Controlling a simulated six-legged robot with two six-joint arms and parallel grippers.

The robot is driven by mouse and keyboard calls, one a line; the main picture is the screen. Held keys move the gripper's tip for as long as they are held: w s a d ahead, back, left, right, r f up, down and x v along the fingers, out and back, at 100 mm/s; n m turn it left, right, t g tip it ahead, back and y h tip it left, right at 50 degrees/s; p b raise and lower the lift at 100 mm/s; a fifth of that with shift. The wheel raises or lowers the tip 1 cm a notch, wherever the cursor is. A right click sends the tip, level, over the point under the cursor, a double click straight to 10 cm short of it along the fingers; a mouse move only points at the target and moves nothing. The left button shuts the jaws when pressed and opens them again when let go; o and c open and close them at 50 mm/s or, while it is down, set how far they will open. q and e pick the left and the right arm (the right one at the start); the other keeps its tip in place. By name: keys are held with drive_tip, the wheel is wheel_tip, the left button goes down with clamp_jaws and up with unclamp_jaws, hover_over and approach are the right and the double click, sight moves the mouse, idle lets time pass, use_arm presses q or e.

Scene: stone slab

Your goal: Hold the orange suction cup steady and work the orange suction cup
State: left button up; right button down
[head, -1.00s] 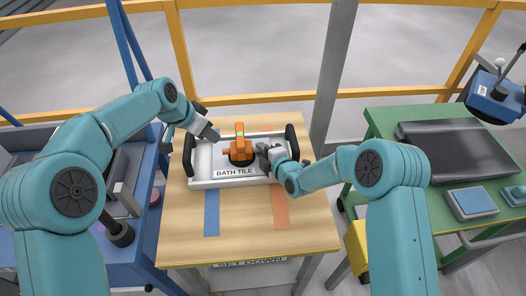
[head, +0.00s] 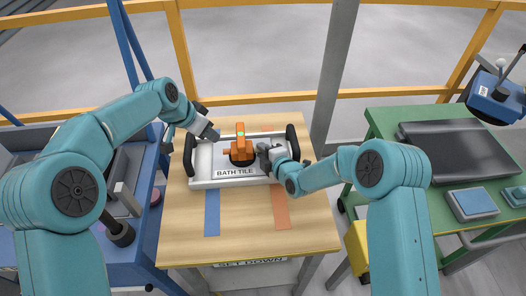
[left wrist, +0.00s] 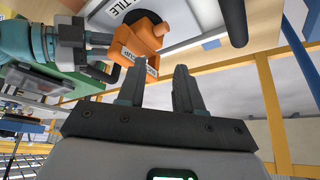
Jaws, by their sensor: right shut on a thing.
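The orange suction cup (head: 239,143) stands on the white slab labelled BATH TILE (head: 205,166), with its dark round base against the slab. It also shows in the left wrist view (left wrist: 138,48), beyond my left fingers. My right gripper (head: 266,155) is at the right side of the suction cup, shut on a part of it; its fingertips are partly hidden. My left gripper (head: 210,134) is to the left of the suction cup and a little above the slab. In the left wrist view its two fingers (left wrist: 160,88) stand apart with nothing between them.
The slab has dark handles at its left (head: 189,154) and right (head: 292,142) ends. It lies on a wooden table (head: 180,215) with a blue strip (head: 212,212) and an orange strip (head: 281,208). A green bench (head: 385,123) stands at the right; yellow rails (head: 265,98) run behind.

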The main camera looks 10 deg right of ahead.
sight(226, 150)
use_arm(q)
drive_tip(key=shift+s+a+f+n, duration=0.1)
drive_tip(key=shift+a+f+n, duration=0.1)
drive_tip(key=shift+a+n, duration=0.25)
clamp_jaws()
drive_tip(key=a+n, duration=0.1)
drive_tip(key=n, duration=0.1)
drive_tip(key=a+f+n+h, duration=0.1)
drive_tip(key=n, duration=0.1)
drive_tip(key=a+n, duration=0.1)
drive_tip(key=n, duration=0.2)
drive_tip(key=shift+s+a+f+h, duration=0.2)
drive_tip(key=shift+s+f+h, duration=0.1)
drive_tip(key=shift+s+f, duration=0.05)
drive_tip(key=x, duration=1)
drive_tip(key=shift+w, duration=0.2)
drive_tip(key=shift+d, duration=1.1)
